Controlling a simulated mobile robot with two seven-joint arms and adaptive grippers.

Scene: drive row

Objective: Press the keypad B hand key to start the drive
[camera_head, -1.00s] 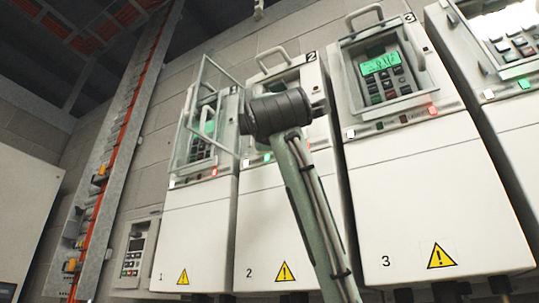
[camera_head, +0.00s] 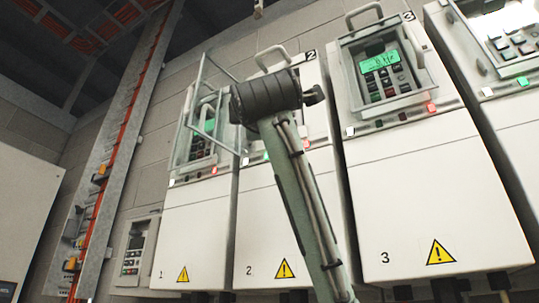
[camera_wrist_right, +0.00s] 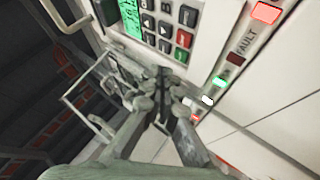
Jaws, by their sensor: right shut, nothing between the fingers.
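Cabinet 2 (camera_head: 266,222) carries a keypad, mostly hidden behind my right arm in the head view. In the right wrist view this keypad (camera_wrist_right: 163,30) shows a lit green display (camera_wrist_right: 130,18), dark keys, a red key (camera_wrist_right: 184,39) and a green key (camera_wrist_right: 181,56). My right gripper (camera_wrist_right: 161,76) is shut and empty, its tips by the keypad's lower keys. I cannot tell whether they touch a key. In the head view my dark wrist hides the fingers. My left gripper is not in view.
Cabinet 1 (camera_head: 193,235) has a raised clear cover (camera_head: 206,90), close to my right arm. Cabinet 3 (camera_head: 430,190) has a lit keypad (camera_head: 384,75). A lamp strip beside the near keypad shows a green lamp (camera_wrist_right: 220,82) and a red lamp (camera_wrist_right: 265,12).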

